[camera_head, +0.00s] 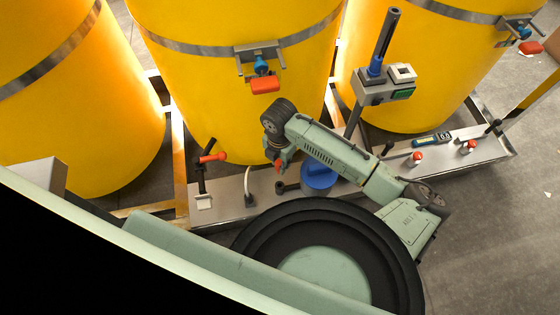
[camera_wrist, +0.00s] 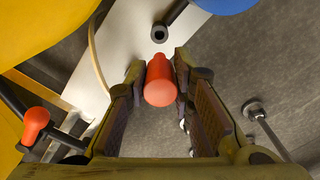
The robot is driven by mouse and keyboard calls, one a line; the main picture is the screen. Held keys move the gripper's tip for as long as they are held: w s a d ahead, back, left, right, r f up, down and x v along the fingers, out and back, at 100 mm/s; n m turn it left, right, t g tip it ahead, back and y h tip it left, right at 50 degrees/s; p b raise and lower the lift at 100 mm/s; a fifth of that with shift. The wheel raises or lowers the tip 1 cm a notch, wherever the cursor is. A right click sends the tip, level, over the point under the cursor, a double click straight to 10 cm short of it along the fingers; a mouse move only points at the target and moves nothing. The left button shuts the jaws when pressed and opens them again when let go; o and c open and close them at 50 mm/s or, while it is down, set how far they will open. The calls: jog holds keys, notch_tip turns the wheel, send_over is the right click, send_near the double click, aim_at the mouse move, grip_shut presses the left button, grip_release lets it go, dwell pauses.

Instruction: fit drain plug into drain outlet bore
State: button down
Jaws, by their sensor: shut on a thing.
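The red drain plug (camera_wrist: 160,85) sits between the two fingers of my gripper (camera_wrist: 160,70) in the wrist view. My gripper is shut on it, and its narrower end points away from the wrist. In the head view the red plug (camera_head: 281,163) shows below my gripper (camera_head: 277,158), partly covered by the fingers. A dark round pipe end with a hole, apparently the drain outlet bore (camera_wrist: 159,34), lies beyond the plug in the wrist view, apart from it. The same dark stub (camera_head: 281,188) sticks out left of the blue pump body in the head view.
The blue pump body (camera_head: 319,176) stands on the grey skid (camera_head: 228,207). A red-handled valve (camera_head: 213,157) and a pale hose (camera_head: 247,180) are to the left. Yellow tanks (camera_head: 215,110) stand behind. A post with a control box (camera_head: 385,87) rises at right.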

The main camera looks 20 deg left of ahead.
jog(key=shift+f+b, duration=2)
jog(key=shift+f, duration=0.95)
jog(key=shift+f+b, duration=2.5)
jog(key=shift+f, duration=1.9)
jog(key=c, duration=1.3)
grip_release()
notch_tip(320, 180, up, 12)
jog(key=shift+r, duration=0.1)
